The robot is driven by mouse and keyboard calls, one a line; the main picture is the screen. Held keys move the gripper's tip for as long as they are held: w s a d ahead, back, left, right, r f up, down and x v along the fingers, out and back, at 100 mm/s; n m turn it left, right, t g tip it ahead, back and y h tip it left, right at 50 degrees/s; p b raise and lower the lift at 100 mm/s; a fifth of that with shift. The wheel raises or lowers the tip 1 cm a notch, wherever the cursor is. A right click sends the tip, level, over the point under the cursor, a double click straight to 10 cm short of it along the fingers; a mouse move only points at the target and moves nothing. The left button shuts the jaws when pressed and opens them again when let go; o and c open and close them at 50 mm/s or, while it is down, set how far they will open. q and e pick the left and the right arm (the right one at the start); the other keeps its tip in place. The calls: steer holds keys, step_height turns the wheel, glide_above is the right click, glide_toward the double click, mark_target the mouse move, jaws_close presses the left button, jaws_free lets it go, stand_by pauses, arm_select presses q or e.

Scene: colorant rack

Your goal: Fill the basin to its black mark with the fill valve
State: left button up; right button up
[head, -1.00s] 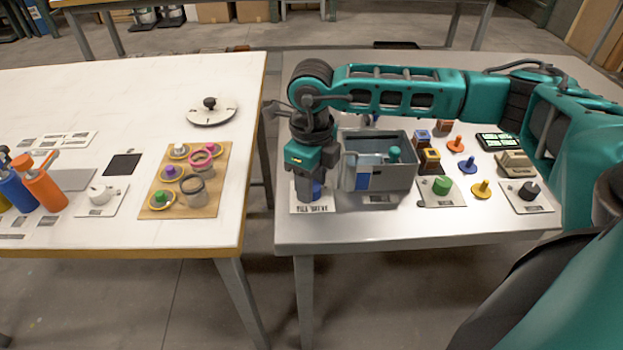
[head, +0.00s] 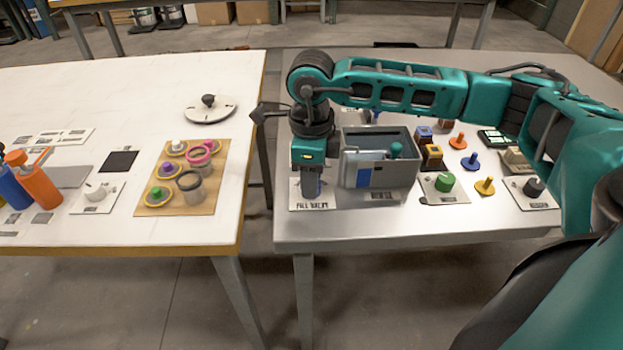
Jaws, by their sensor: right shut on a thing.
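The grey basin (head: 407,146) stands on the right table, with a teal-topped piece at its right side. A blue area (head: 371,172) beside a pale strip shows on its front; I cannot make out the black mark or a liquid level. The fill valve's white labelled plate (head: 325,202) lies just left of the basin. My right gripper (head: 311,193) points down over this plate and is shut on the valve's knob, which is mostly hidden by the fingers. My left gripper is out of view.
Right of the basin stand a green knob (head: 445,182), several coloured pegs and small bottles (head: 432,156). My right arm passes above them. A gap separates this table from the left table, which holds a wooden board of cups (head: 209,203).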

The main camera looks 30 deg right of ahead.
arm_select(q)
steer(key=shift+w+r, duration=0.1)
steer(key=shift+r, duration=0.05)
arm_select(e)
steer(key=o, duration=1)
steer(key=shift+c, duration=0.2)
steer(key=shift+o, duration=0.4)
steer(key=shift+r, duration=0.5)
arm_select(q)
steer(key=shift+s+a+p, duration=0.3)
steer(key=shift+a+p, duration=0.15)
steer(key=shift+p, duration=0.4)
arm_select(e)
step_height(320, 180, up, 12)
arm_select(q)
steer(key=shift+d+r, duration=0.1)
